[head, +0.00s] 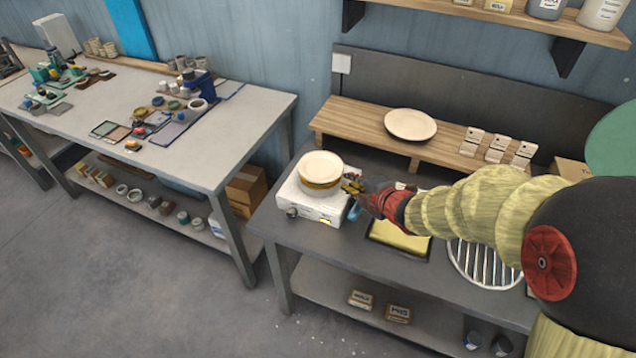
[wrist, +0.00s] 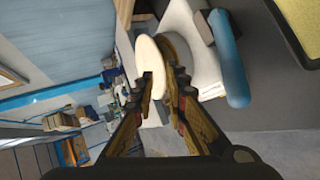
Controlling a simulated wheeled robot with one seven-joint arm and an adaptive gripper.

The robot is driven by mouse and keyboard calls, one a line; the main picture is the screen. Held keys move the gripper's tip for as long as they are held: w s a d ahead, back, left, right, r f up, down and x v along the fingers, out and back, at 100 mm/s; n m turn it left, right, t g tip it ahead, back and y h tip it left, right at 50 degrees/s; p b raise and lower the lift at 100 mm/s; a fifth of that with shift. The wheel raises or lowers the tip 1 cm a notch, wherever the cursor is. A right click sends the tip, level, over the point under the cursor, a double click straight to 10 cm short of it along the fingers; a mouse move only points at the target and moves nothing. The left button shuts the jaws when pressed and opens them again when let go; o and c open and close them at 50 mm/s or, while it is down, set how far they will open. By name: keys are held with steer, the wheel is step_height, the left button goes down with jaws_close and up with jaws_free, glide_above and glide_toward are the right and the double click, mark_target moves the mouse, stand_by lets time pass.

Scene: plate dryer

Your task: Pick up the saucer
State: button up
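A white round saucer (head: 322,165) lies on top of a yellow-brown round piece (head: 321,186) on a white box-like device at the left of the dark table. My gripper (head: 353,184) is at the right side of this stack, close to the saucer's rim. In the wrist view, the saucer (wrist: 152,62) shows edge-on beyond and between the two fingers of my gripper (wrist: 165,82). The fingers stand apart, one on each side of the rim. I cannot tell whether either finger touches it.
A pale plate (head: 410,124) lies on the wooden riser (head: 349,120) behind. The white device (head: 312,202) has a knob in front. A blue rounded object (wrist: 229,60) is close right of the fingers in the wrist view. A yellow-filled tray (head: 400,238) and round metal rack (head: 484,265) are right.

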mark_target(333, 178)
steer(key=shift+n+y, duration=0.4)
steer(key=shift+n, duration=0.1)
steer(key=x, duration=0.2)
steer(key=b+x, duration=0.1)
steer(key=x, duration=0.2)
steer(key=s+a+b+x, duration=0.1)
steer(key=x, duration=0.2)
steer(key=shift+a+f, duration=0.15)
steer(key=shift+f, duration=0.3)
steer(key=shift+w, duration=0.2)
steer(key=shift+c, duration=0.7)
jaws_close()
steer(key=shift+r, duration=0.2)
